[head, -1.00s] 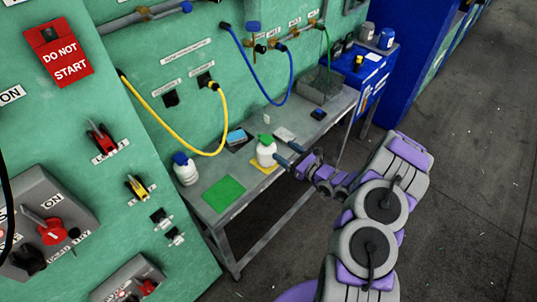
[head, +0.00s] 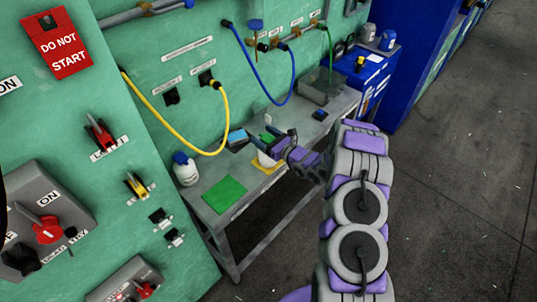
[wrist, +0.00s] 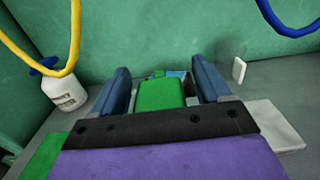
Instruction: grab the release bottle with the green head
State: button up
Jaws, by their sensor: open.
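The release bottle with the green head stands on the grey bench, and its white body (head: 265,161) shows below my gripper in the head view. My gripper (head: 274,136) is open at the height of the bottle's head, its fingers spread to either side. In the wrist view the green head (wrist: 158,94) lies between the two blue fingers of my gripper (wrist: 164,76), with visible gaps at both sides. The lower bottle is hidden there by my gripper's body.
A white bottle with a blue head (head: 185,171) stands at the bench's left, beside a green mat (head: 224,194). A yellow mat (head: 276,168) lies under the green-headed bottle. A yellow hose (head: 168,131) and a blue hose (head: 271,101) hang from the wall behind.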

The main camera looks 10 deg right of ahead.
jog(key=shift+a, duration=0.25)
jog(key=shift+d, duration=0.45)
jog(key=c, duration=0.7)
jog(key=shift+a, duration=0.25)
jog(key=c, duration=0.6)
grip_shut()
